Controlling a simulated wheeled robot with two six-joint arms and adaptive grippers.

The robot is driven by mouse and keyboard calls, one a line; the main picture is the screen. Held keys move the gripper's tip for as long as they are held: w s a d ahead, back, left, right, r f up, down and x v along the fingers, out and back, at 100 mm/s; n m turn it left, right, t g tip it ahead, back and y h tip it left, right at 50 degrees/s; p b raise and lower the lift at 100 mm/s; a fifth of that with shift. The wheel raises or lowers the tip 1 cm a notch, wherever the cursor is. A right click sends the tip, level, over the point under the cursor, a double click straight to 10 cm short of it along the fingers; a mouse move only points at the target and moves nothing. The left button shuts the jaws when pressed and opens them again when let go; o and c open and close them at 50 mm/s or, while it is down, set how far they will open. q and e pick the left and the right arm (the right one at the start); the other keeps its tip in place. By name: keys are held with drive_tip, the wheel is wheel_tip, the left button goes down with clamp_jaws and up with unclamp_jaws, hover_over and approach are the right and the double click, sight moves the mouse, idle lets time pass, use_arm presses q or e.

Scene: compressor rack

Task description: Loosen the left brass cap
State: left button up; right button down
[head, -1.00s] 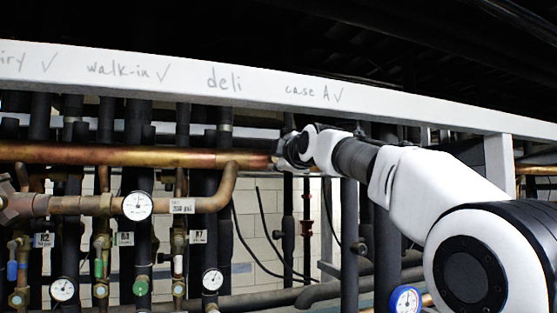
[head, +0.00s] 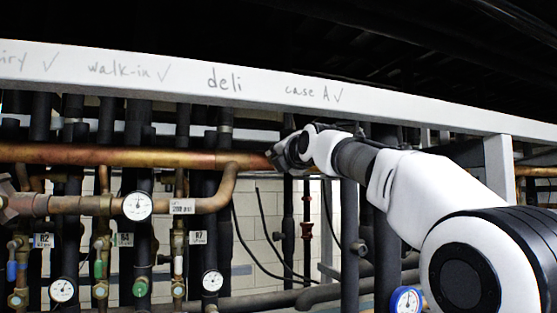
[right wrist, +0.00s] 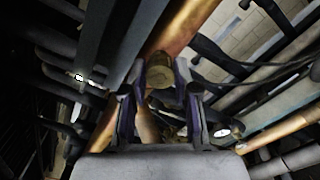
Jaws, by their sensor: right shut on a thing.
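My right gripper (head: 275,157) is at the right end of the long upper copper pipe (head: 120,155) in the head view. In the right wrist view, its two dark fingers (right wrist: 160,85) are shut on a round brass cap (right wrist: 159,76), one finger on each side. The copper pipe (right wrist: 185,28) runs away behind the cap. In the head view the gripper hides the cap. My left gripper is in neither view.
A white beam (head: 240,88) with handwritten labels runs just above the gripper. Dark vertical pipes (head: 349,240) stand below and right. Dial gauges (head: 138,205) and valves (head: 100,268) fill the lower left.

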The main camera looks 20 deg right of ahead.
drive_tip(key=shift+r+n, duration=0.25)
drive_tip(key=shift+n, duration=0.25)
drive_tip(key=c, duration=1)
unclamp_jaws()
drive_tip(key=shift+o, duration=0.7)
drive_tip(key=shift+w+f, duration=0.15)
drive_tip(key=shift+f, duration=0.05)
